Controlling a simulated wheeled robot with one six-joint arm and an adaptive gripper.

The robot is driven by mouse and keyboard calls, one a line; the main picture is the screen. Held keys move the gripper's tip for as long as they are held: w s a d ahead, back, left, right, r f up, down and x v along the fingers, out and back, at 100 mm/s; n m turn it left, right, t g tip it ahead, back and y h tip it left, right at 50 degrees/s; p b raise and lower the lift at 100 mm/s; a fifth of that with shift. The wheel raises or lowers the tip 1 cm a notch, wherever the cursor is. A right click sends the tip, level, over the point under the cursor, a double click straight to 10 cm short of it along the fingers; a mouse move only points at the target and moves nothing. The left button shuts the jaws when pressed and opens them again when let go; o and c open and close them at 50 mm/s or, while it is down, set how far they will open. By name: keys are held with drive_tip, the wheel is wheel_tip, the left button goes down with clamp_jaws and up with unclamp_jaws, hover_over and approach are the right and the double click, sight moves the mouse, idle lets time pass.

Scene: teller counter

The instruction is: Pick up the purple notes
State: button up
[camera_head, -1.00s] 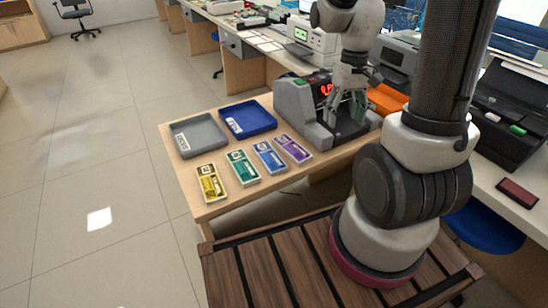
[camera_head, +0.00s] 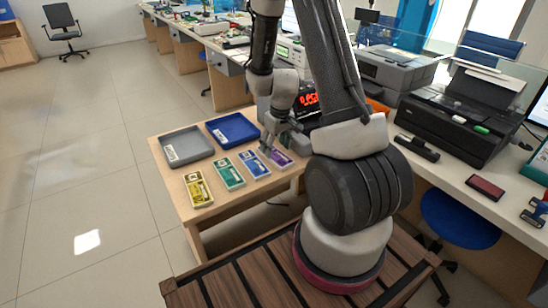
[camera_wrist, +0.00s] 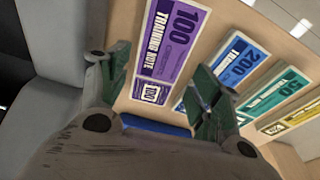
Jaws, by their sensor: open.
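The purple notes (camera_head: 283,160), marked 100, lie flat on the wooden counter at the right end of a row of note stacks. In the wrist view the purple notes (camera_wrist: 172,48) show between my fingers, with their near end towards my palm. My gripper (camera_head: 273,146) is open and points down at them; its two fingers also show in the wrist view (camera_wrist: 158,88), one on each side of the purple notes. The right finger overlaps the blue notes (camera_wrist: 238,62) in that view. I cannot tell how high the fingertips are above the counter.
The blue notes (camera_head: 254,164), green notes (camera_head: 227,174) and yellow notes (camera_head: 198,188) lie to the left. A grey tray (camera_head: 171,153) and a blue tray (camera_head: 216,138) stand behind them. A machine with a red display (camera_head: 308,99) stands close behind my gripper.

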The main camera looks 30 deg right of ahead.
sight(275, 154)
drive_tip(key=f, duration=0.3)
drive_tip(key=shift+w+f, duration=0.1)
drive_tip(key=shift+w, duration=0.1)
drive_tip(key=c, duration=0.8)
